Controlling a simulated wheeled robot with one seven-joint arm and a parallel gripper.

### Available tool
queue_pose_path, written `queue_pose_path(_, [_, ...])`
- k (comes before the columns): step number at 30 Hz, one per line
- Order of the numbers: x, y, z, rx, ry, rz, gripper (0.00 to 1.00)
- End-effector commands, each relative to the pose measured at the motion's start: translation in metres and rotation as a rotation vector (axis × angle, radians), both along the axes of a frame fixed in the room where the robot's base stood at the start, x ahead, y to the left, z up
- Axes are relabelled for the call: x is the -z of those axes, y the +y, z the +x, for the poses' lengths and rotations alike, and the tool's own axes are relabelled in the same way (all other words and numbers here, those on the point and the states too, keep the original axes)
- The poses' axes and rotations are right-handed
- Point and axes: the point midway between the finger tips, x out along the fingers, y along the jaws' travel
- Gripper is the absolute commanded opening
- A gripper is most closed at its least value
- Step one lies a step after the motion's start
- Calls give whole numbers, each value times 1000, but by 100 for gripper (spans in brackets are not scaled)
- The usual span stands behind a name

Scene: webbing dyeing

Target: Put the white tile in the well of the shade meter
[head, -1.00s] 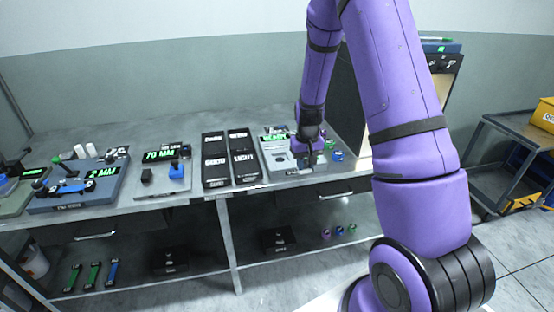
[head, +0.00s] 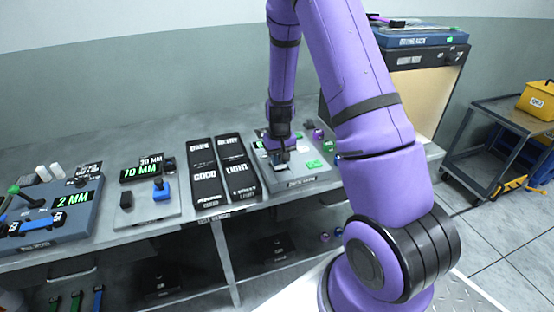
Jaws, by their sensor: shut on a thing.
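The grey bench device that looks like the shade meter (head: 303,176) stands at the right part of the bench, with a label on its front edge and a lit green patch on top. My gripper (head: 283,158) points down over its top, left of the green patch. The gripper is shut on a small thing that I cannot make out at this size. Whether that thing touches the meter I cannot tell. The well is hidden behind the gripper or too small to see. I cannot make out the white tile for certain.
Two black panels (head: 222,170) with white words lie left of the meter. Further left are a gauge reading 10 MM (head: 147,205) and a blue one reading 2 MM (head: 57,220). Small coloured pieces (head: 328,147) sit right of the meter. A cart (head: 500,150) stands at right.

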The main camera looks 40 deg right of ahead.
Motion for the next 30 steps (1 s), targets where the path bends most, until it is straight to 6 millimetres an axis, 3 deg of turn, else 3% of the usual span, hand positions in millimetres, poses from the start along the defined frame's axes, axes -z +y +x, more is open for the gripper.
queue_pose_path(3, [14,3,-3,1,2,1,1])
queue_pose_path(14, [18,3,-3,1,1,0,1])
queue_pose_path(15, [18,3,-3,1,1,0,27])
queue_pose_path(18, [18,3,-3,1,1,0,50])
queue_pose_path(26, [16,3,-3,1,0,0,51])
queue_pose_path(30, [5,3,-2,0,-3,-1,51])
